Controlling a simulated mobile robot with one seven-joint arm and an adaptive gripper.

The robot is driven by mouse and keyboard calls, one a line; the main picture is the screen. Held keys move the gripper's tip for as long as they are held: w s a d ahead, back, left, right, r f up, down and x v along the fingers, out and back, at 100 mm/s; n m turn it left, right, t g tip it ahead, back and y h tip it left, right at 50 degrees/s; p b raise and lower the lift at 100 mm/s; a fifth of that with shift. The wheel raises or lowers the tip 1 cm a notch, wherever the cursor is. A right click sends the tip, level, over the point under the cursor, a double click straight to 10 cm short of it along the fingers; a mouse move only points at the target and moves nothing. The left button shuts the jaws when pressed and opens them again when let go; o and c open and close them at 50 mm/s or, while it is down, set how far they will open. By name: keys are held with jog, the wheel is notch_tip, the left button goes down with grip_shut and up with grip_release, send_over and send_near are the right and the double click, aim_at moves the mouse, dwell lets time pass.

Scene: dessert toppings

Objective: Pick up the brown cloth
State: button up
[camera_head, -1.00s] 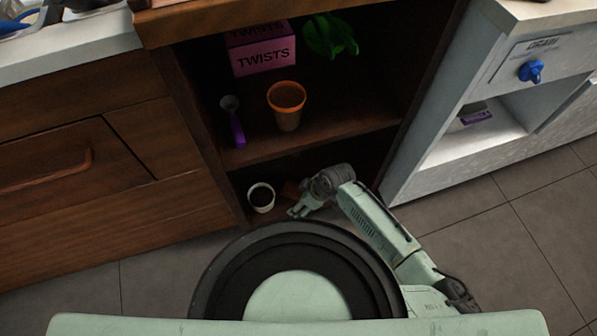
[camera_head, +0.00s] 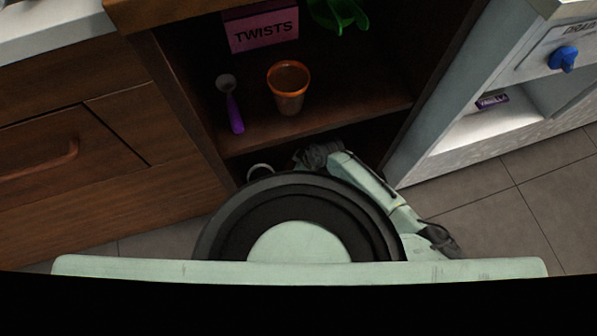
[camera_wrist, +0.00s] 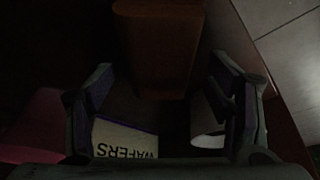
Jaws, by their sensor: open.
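In the wrist view a brown, flat-sided thing with rounded edges (camera_wrist: 158,45) lies at the top centre, just beyond the fingertips. It looks like the brown cloth, folded, though the picture is dark. My gripper (camera_wrist: 163,95) is open, with one finger on each side of the space before it. Nothing is seen held between the fingers. In the head view the lower shelf is mostly hidden by my own base and arm, and the brown cloth does not show there.
In the wrist view a box marked WAFERS (camera_wrist: 125,140) lies below, and a white rounded thing (camera_wrist: 208,140) is at the right. On the upper shelf stand an orange cup (camera_head: 288,88), a purple scoop (camera_head: 234,108), a TWISTS box (camera_head: 262,30) and a green item (camera_head: 340,14).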

jog(key=shift+c, duration=0.3)
jog(key=c, duration=1.2)
jog(key=shift+c, duration=0.2)
jog(key=shift+d+r, duration=0.2)
jog(key=shift+r, duration=0.4)
notch_tip(320, 180, up, 6)
jog(key=shift+p, duration=0.8)
jog(key=s+d, duration=0.2)
jog(key=d, duration=0.7)
jog(key=s+d, duration=0.3)
jog(key=d, duration=0.7)
jog(key=shift+s+b, duration=0.2)
jog(key=shift+b, duration=0.2)
jog(key=shift+f, duration=0.1)
